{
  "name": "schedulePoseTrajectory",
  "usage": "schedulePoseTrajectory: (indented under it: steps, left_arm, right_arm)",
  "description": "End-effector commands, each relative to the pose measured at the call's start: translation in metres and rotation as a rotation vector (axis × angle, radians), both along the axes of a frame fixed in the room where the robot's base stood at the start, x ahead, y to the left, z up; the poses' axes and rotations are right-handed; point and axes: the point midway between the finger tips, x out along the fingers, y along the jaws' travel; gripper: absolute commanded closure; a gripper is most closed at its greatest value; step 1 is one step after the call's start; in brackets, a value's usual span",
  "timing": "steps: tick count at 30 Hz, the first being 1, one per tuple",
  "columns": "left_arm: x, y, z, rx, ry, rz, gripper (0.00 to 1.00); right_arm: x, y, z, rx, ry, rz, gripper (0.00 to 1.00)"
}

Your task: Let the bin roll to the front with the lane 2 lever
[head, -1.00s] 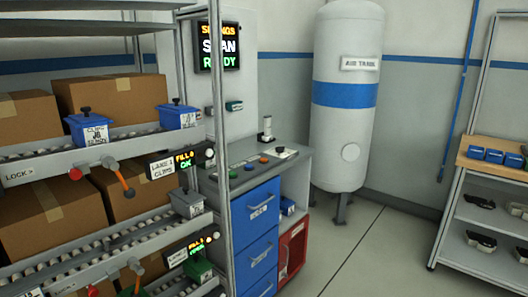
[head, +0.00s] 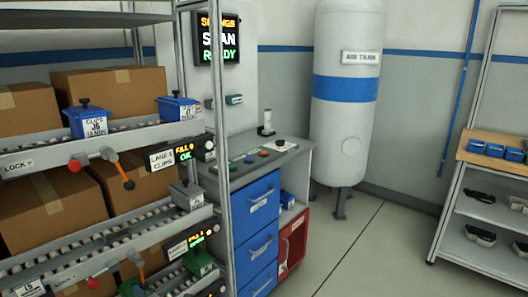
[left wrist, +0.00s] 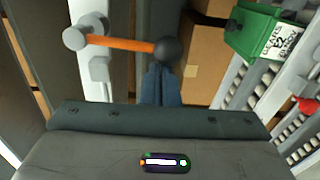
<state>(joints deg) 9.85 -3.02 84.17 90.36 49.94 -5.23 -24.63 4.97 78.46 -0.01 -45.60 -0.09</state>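In the left wrist view, an orange lever (left wrist: 130,44) with a grey hub and black ball knob lies just ahead of my left gripper (left wrist: 160,72). Its two fingers are together, tips close to the knob; contact is unclear. In the head view, a lower lever (head: 141,270) with an orange shaft sits on the second shelf's rail, by a lane sign (head: 188,244) too small to read fully. A grey bin (head: 187,196) stands on that shelf. A green bin (left wrist: 262,33) on rollers shows in the left wrist view. Neither gripper stands out in the head view.
The upper shelf carries blue bins (head: 90,122), the lane 1 sign (head: 173,156) and another orange lever (head: 119,171). Brown boxes (head: 45,205) fill the rack. A blue drawer cabinet (head: 258,215) stands right of it. The floor (head: 350,240) beyond is clear.

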Motion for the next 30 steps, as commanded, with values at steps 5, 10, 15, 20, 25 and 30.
schedulePoseTrajectory:
  steps: [5,10,15,20,25,30]
  left_arm:
    - [0.006,-0.005,0.000,0.000,0.000,-0.001,1.00]
    - [0.011,-0.010,0.000,-0.002,-0.001,-0.001,1.00]
    - [0.016,-0.014,-0.001,-0.001,0.000,-0.001,1.00]
    - [0.021,-0.018,-0.001,0.000,0.000,0.000,1.00]
    - [0.017,-0.020,0.000,0.000,0.001,0.000,1.00]
    - [0.007,-0.030,0.001,-0.002,0.001,0.000,1.00]
  right_arm:
    - [0.000,0.000,-0.002,0.000,0.000,0.000,0.64]
    - [0.000,0.000,-0.004,0.000,0.000,0.000,0.64]
    - [0.000,0.000,-0.006,0.000,0.000,0.000,0.64]
    - [0.000,0.000,-0.008,0.000,0.000,0.000,0.64]
    - [0.000,0.000,-0.005,0.000,0.000,0.000,0.64]
    - [0.000,0.000,0.000,0.000,0.000,0.000,0.64]
